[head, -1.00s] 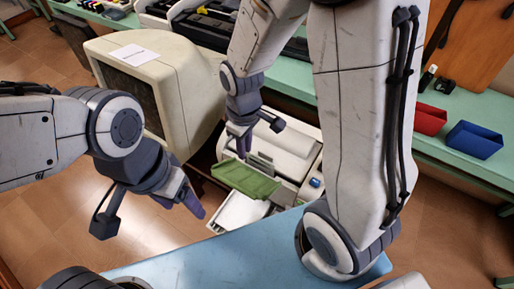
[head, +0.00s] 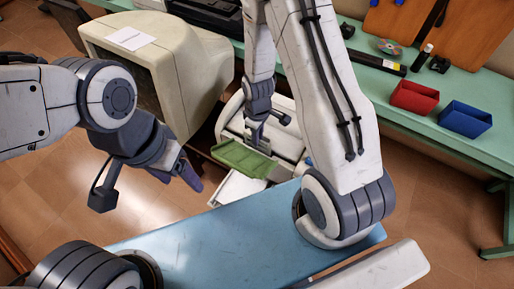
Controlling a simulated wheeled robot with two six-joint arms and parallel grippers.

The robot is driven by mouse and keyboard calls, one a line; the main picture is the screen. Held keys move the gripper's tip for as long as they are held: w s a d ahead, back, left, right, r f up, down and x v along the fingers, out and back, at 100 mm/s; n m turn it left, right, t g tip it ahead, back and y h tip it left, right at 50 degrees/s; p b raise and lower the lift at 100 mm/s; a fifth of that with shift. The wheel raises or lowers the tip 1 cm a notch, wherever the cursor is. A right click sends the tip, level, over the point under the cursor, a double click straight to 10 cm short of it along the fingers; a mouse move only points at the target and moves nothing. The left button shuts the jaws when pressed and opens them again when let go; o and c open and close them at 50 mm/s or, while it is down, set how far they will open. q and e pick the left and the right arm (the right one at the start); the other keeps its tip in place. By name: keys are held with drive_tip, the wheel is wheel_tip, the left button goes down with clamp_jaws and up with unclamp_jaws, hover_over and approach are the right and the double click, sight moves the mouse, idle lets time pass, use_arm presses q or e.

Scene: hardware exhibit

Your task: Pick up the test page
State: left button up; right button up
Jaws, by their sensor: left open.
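A white sheet with a line of print (head: 131,38) lies flat on top of a beige monitor (head: 185,50); I cannot tell whether it is the test page. A pale printer (head: 284,140) with a green tray (head: 240,158) stands low behind the blue surface. A white panel or sheet (head: 235,189) juts out below the tray; which it is, I cannot tell. My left gripper (head: 190,177) is open and empty, below the monitor and left of the printer. My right gripper (head: 256,140) is at the printer, just above the tray's back edge; its fingertips are too small to read.
A blue surface (head: 200,240) lies in front of me. A green bench (head: 400,105) holds a red bin (head: 414,97), a blue bin (head: 465,119), a disc (head: 386,46) and small dark items. Brown tiled floor is open at the left and right.

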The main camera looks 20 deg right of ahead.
sight(263, 147)
wheel_tip(263, 147, down, 3)
drive_tip(key=shift+r, duration=0.1)
clamp_jaws()
idle(1.5)
